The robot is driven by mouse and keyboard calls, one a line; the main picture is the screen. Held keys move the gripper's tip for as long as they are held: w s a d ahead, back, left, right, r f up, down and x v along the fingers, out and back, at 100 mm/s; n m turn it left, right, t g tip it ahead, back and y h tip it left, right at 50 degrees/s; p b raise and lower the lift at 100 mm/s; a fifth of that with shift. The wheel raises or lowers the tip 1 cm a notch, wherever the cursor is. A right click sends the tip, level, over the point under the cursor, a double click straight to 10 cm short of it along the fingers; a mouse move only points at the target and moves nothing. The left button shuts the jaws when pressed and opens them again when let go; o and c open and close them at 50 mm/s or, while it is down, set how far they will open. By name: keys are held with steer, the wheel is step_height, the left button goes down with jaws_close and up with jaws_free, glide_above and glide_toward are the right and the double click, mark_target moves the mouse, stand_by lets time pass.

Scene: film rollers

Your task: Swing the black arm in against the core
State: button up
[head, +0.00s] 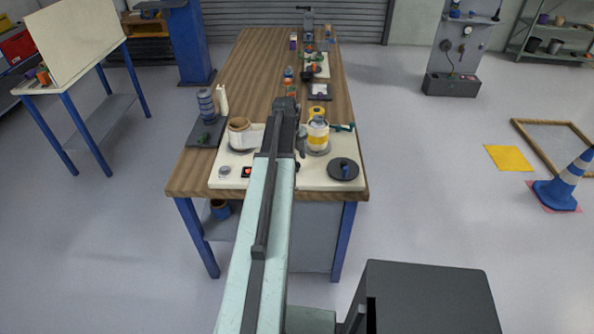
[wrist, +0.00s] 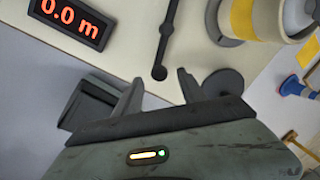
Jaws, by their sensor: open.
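The black arm (wrist: 165,38) shows in the wrist view as a thin dark rod with round knobs. It runs down from the top edge to a rounded end. My gripper (wrist: 158,80) is open, its two fingers spread either side of that end; contact is not visible. To the right is a roll with a yellow band (wrist: 243,17) on a dark base, apart from the rod. It also shows in the head view (head: 318,137). A pale roll with a brown top (head: 240,135) stands left of my arm. Which one is the core is unclear. In the head view my own arm hides the middle of the cream plate (head: 312,181).
A red-digit display (wrist: 70,20) reads 0.0 m, upper left in the wrist view. A black disc (head: 343,169) sits at the plate's right front. A dark tray (head: 206,132) with a blue stack lies left. Other small items stand farther along the wooden bench (head: 256,58).

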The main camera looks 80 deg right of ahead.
mark_target(297, 163)
steer(key=f+b, duration=0.2)
steer(key=f, duration=0.1)
steer(key=f+b, duration=0.1)
steer(key=shift+s+d+f, duration=0.2)
steer(key=shift+d+f, duration=0.1)
steer(key=shift+d, duration=0.05)
steer(key=shift+r, duration=0.1)
jaws_close()
stand_by(0.8)
